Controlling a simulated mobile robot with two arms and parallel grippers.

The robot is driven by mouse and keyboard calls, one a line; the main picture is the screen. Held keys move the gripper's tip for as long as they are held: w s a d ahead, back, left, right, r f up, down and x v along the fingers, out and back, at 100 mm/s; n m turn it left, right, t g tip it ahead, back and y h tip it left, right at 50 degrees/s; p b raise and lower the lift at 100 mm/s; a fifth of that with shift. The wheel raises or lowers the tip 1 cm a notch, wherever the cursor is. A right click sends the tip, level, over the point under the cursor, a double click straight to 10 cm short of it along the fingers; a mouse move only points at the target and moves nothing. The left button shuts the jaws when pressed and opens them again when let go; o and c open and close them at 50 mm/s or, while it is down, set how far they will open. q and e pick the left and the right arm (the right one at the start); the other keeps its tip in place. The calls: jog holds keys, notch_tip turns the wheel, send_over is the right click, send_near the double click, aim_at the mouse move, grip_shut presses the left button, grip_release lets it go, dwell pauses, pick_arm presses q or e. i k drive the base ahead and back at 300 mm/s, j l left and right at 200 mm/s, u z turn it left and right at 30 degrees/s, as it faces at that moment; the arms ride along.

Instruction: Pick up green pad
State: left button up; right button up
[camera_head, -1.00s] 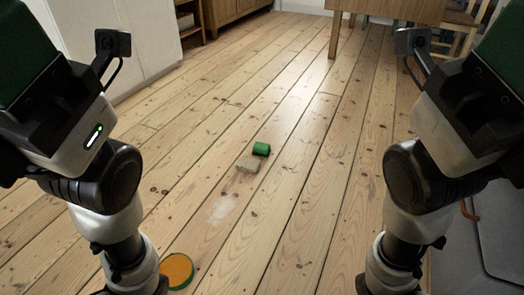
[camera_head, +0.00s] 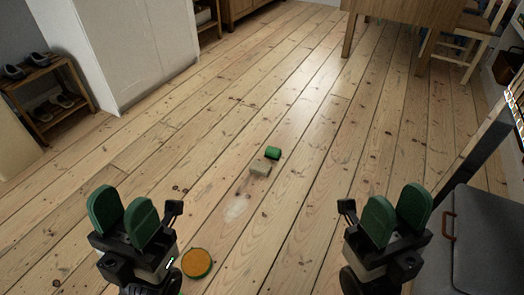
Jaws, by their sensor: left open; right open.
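A small green piece (camera_head: 272,153), rounded like a short cylinder, lies on the floorboards in the middle of the head view. A round pad with an orange top and a green rim (camera_head: 196,263) lies nearer to me, at the lower left. I cannot tell which of the two is the green pad. My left gripper (camera_head: 122,213) has green fingers, is open and empty, and shows left of the round pad. My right gripper (camera_head: 396,210) is open and empty at the lower right. Neither gripper touches anything on the floor.
A beige block (camera_head: 260,168) lies just in front of the small green piece. A grey case (camera_head: 480,240) stands at the right edge. A white cabinet (camera_head: 135,50), a shoe rack (camera_head: 48,97) and a wooden table (camera_head: 400,10) stand further back.

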aim_at(273, 153)
jog(key=i+l+u, duration=0.1)
jog(key=u, duration=0.3)
jog(key=i+l+u, duration=0.15)
jog(key=u, duration=0.3)
jog(key=i+l+u, duration=0.1)
jog(key=u, duration=0.3)
jog(key=i+l+u, duration=0.25)
jog(key=l+u, duration=0.2)
jog(key=l, duration=0.95)
jog(key=l+u, duration=0.4)
jog(key=l, duration=3.1)
jog(key=i+u, duration=0.05)
